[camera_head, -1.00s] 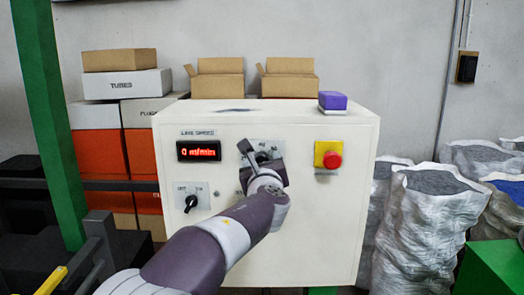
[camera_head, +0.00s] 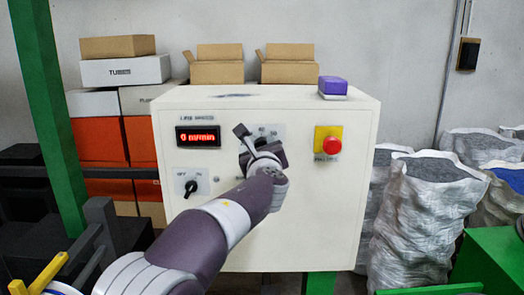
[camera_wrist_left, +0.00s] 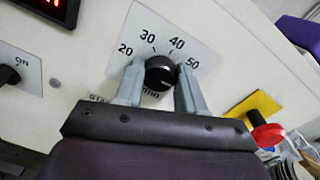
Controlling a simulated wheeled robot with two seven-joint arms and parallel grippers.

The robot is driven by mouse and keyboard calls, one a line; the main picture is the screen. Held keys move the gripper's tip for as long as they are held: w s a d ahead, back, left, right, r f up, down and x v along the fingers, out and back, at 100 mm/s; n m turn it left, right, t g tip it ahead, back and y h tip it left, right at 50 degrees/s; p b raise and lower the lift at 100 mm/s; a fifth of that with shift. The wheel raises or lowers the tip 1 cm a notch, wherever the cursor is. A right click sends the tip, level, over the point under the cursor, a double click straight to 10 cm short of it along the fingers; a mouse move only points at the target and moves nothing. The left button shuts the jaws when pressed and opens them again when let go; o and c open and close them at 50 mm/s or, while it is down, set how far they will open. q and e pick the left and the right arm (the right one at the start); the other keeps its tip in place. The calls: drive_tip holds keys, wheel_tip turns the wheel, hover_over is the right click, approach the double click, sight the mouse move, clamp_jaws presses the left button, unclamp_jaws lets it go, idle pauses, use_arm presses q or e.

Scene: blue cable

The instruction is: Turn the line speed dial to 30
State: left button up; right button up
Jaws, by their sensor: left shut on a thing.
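The line speed dial is a black round knob (camera_wrist_left: 160,72) on a white scale plate (camera_wrist_left: 190,35) with 20, 30, 40 and 50 readable. My left gripper (camera_wrist_left: 160,66) is shut on the knob, one grey finger on each side. A faint light mark shows on the knob's lower right, but its exact setting is unclear. In the head view my left gripper (camera_head: 258,145) covers the knob and much of the scale. The red display (camera_head: 198,137) at its upper left reads 0 m/min. My right gripper is not in view.
On the cream control box (camera_head: 330,230) are an OFF/ON switch (camera_head: 191,187) at lower left and a red emergency button (camera_head: 332,146) on yellow at right. A purple block (camera_head: 332,85) lies on top. Filled sacks (camera_head: 415,220) stand at right, a green post (camera_head: 48,110) at left.

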use_arm(q)
drive_tip(key=shift+a+f+n+g+h+b, duration=0.1)
drive_tip(key=shift+f+n+h+b, duration=0.15)
drive_tip(key=shift+n+b, duration=2.9)
drive_tip(key=shift+f+n+g+h+b, duration=0.25)
drive_tip(key=shift+n+b, duration=0.8)
drive_tip(key=shift+n, duration=4.15)
drive_tip(key=shift+a+f+n+t+h+b, duration=0.1)
drive_tip(key=shift+n+h+b, duration=0.2)
drive_tip(key=shift+n+b, duration=2.85)
drive_tip(key=shift+n+p, duration=1.05)
drive_tip(key=shift+n, duration=0.05)
drive_tip(key=o, duration=1)
drive_tip(key=shift+o, duration=0.2)
drive_tip(key=shift+s+r, duration=0.1)
drive_tip(key=shift+r, duration=0.1)
